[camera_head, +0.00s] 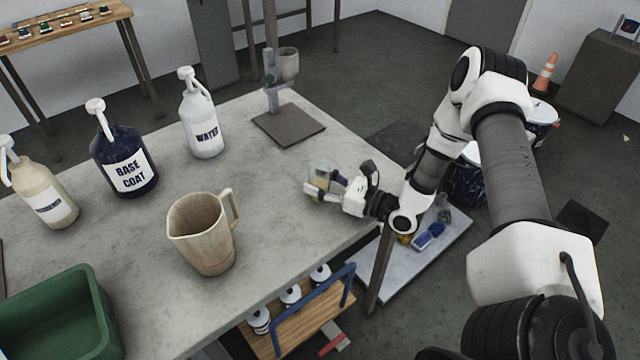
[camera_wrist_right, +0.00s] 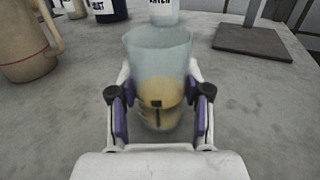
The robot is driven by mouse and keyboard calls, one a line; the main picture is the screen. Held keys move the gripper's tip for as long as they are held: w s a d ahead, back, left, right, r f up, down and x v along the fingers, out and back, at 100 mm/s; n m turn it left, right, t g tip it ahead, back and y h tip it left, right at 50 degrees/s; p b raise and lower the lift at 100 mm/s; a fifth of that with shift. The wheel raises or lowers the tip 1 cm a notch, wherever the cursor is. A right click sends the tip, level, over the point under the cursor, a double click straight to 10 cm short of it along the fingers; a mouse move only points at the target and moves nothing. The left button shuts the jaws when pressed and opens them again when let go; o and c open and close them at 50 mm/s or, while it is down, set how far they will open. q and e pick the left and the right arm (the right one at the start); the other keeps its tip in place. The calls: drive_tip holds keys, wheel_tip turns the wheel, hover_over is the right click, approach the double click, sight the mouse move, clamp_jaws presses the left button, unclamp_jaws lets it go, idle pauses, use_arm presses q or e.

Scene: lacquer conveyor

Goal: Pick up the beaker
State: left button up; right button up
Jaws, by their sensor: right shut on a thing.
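The beaker (camera_wrist_right: 158,62) is a clear cup with a pale yellow layer in its lower part. In the right wrist view it stands upright between the two fingers of my right gripper (camera_wrist_right: 158,108), which is shut on its sides. In the head view the beaker (camera_head: 322,174) shows small at the tip of my right gripper (camera_head: 325,187), over the right part of the grey table (camera_head: 285,215). I cannot tell whether its base touches the table. My left gripper is not in view.
A beige pitcher (camera_head: 203,235) stands left of the beaker. Bottles labelled WATER (camera_head: 203,125) and BASE COAT (camera_head: 124,165), and a tan bottle (camera_head: 48,200), stand farther left. A stand (camera_head: 290,125) is behind. A green bin (camera_head: 60,315) sits front left. Table around the beaker is clear.

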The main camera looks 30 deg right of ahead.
sight(329, 174)
drive_tip(key=shift+r, duration=0.1)
drive_tip(key=shift+r, duration=1.75)
drive_tip(key=s+a+r+p, duration=0.1)
drive_tip(key=s+a+p, duration=0.1)
drive_tip(key=s, duration=1.3)
drive_tip(key=shift+s+a+r+p, duration=0.2)
drive_tip(key=shift+s+a+p, duration=0.1)
drive_tip(key=shift+a, duration=0.25)
